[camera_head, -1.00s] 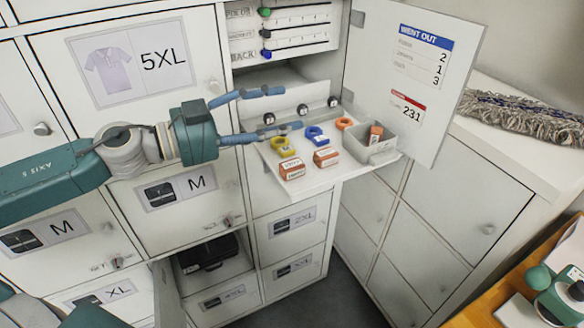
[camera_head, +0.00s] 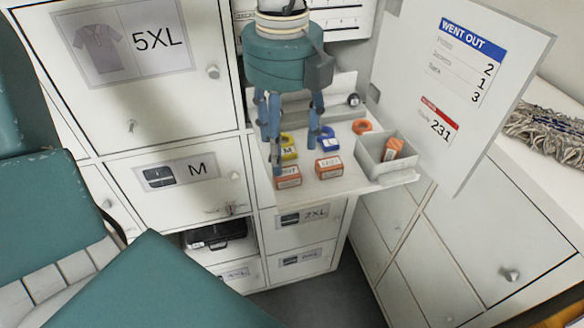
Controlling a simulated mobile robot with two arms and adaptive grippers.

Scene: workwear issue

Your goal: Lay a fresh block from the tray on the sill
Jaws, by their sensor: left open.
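The sill (camera_head: 340,188) is a white ledge at the open compartment, in the middle of the head view. A small grey tray (camera_head: 378,171) stands at its right end, with an orange block (camera_head: 393,148) inside. Two orange blocks with white labels lie along the front of the sill, a left one (camera_head: 288,181) and a right one (camera_head: 329,168). My left gripper (camera_head: 296,155) points down over the left part of the sill. Its fingers are apart with nothing between them; one finger overlaps the left block in view, and I cannot tell whether they touch. My right gripper is not seen.
Yellow (camera_head: 289,153), blue (camera_head: 326,139) and orange (camera_head: 362,126) ring-shaped tags lie behind the blocks. An open door (camera_head: 455,100) with a "WENT OUT" sheet stands just right of the tray. A mop head (camera_head: 548,135) lies on the right cabinet.

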